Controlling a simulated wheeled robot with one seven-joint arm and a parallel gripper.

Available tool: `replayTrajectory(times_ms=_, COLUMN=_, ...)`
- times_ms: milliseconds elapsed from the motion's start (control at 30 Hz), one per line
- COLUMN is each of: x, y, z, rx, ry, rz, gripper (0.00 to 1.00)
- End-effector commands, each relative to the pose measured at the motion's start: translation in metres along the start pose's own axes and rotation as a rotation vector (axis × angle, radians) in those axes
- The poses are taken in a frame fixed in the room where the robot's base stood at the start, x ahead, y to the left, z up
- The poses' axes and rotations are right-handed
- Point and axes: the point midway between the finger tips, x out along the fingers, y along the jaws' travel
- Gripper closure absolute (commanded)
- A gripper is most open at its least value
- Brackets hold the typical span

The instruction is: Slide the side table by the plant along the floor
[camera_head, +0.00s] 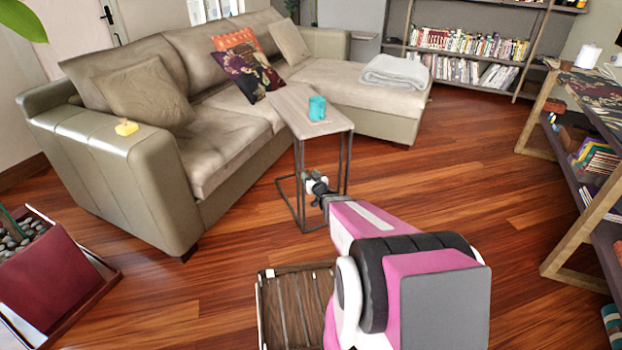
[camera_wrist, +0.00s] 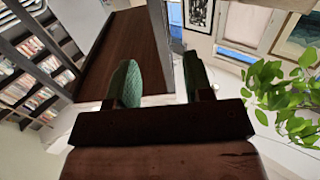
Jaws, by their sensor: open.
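The side table (camera_head: 291,103) has a light wooden top and a thin dark metal frame, and it stands by the sofa. A teal mug (camera_head: 317,108) sits on its top. My gripper (camera_head: 312,182) is at the near side of the frame, below the top. In the wrist view, my gripper (camera_wrist: 160,82) is open, with its green-padded fingers apart. A grey upright of the side table (camera_wrist: 162,35) shows between the fingers, and the dark underside of the top is behind. I cannot tell if a finger touches the upright. Green plant leaves (camera_wrist: 285,95) show at right in the wrist view.
The sofa (camera_head: 215,150) lies behind and left of the table. A slatted wooden crate (camera_head: 297,305) is on the floor in front. A shelf unit (camera_head: 560,150) stands at right. Open wooden floor (camera_head: 450,180) lies right of the table.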

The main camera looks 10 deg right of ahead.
Motion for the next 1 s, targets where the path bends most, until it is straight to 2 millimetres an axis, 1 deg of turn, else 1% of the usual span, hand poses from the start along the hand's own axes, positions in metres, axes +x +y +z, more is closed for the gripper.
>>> replayTrajectory(times_ms=33, x=0.008, y=0.0, z=0.001, rx=0.0, ry=0.0, rz=0.0, gripper=0.53)
replayTrajectory(times_ms=167, x=0.027, y=0.0, z=0.002, rx=0.0, ry=0.001, rz=-0.001, gripper=0.53)
replayTrajectory(times_ms=400, x=0.068, y=0.001, z=0.002, rx=0.0, ry=0.001, rz=0.0, gripper=0.53)
replayTrajectory(times_ms=533, x=0.085, y=0.0, z=0.001, rx=0.0, ry=0.001, rz=-0.001, gripper=0.53)
replayTrajectory(times_ms=700, x=0.095, y=0.0, z=0.0, rx=0.0, ry=0.0, rz=0.0, gripper=0.53)
replayTrajectory(times_ms=967, x=0.095, y=0.0, z=0.0, rx=0.0, ry=0.0, rz=0.0, gripper=0.53)
replayTrajectory(times_ms=1000, x=0.095, y=0.0, z=0.0, rx=0.0, ry=0.0, rz=0.0, gripper=0.63)
